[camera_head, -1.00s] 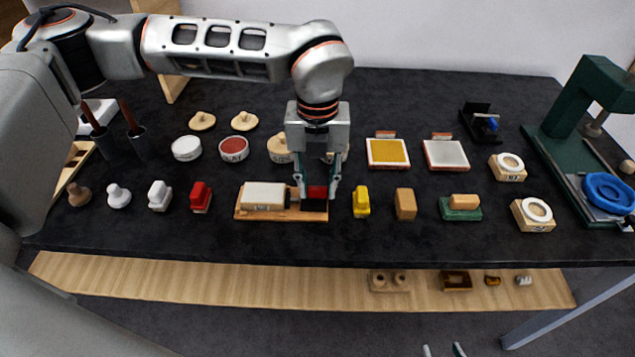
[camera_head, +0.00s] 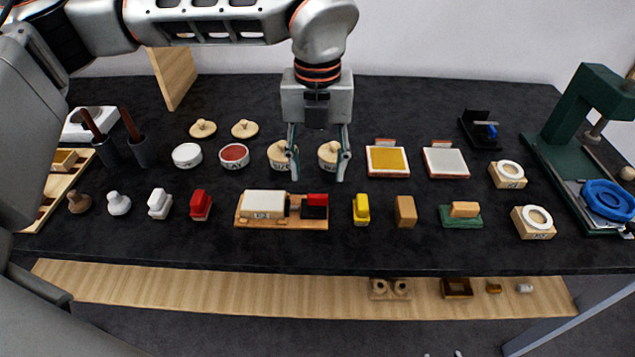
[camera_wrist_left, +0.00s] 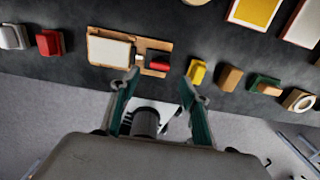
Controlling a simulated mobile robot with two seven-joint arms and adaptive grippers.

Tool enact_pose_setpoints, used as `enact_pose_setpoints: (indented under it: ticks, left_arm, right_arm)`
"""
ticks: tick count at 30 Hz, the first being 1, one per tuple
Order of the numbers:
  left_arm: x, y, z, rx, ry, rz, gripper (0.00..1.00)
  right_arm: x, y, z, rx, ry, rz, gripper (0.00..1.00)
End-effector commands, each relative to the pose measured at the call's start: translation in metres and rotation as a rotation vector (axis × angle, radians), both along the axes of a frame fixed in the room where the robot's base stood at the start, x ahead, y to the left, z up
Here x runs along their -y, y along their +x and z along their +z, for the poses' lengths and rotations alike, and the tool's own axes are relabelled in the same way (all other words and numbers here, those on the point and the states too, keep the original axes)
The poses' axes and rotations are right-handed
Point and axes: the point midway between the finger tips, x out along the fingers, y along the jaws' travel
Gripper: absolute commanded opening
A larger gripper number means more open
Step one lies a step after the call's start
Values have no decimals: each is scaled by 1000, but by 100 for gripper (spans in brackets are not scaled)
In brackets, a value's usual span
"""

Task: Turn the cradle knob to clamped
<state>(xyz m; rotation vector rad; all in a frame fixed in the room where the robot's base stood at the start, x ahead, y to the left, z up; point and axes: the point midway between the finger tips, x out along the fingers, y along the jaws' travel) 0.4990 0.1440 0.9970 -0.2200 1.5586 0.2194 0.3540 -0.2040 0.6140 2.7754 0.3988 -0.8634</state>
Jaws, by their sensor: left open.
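A wooden base (camera_head: 280,224) at the front middle holds a cream block (camera_head: 263,204), a small grey part and a red-and-black block (camera_head: 315,206). I cannot tell for certain which of these is the cradle, nor read a knob setting. My left gripper (camera_head: 317,178) is open and empty, raised above the table behind the red-and-black block. In the wrist view its fingers are apart (camera_wrist_left: 158,90), with the wooden base (camera_wrist_left: 128,35) beyond them. My right gripper is not in view.
Stamps, round tins and lidded pots stand close around the left gripper. Yellow (camera_head: 387,160) and grey (camera_head: 446,161) pads lie to its right. A tall green press (camera_head: 560,140) stands at the right end. The front edge strip of the table is clear.

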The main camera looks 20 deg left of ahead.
Motion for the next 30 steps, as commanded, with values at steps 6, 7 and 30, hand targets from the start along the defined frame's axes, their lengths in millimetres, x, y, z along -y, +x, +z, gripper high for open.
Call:
enact_pose_setpoints:
  ticks: [6,7,30]
  left_arm:
    - [0,1,36,2,1,1,46]
    - [0,0,39,1,0,1,46]
    - [0,-2,76,18,0,0,46]
  right_arm:
    - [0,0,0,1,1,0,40]
    - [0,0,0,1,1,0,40]
    - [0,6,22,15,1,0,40]
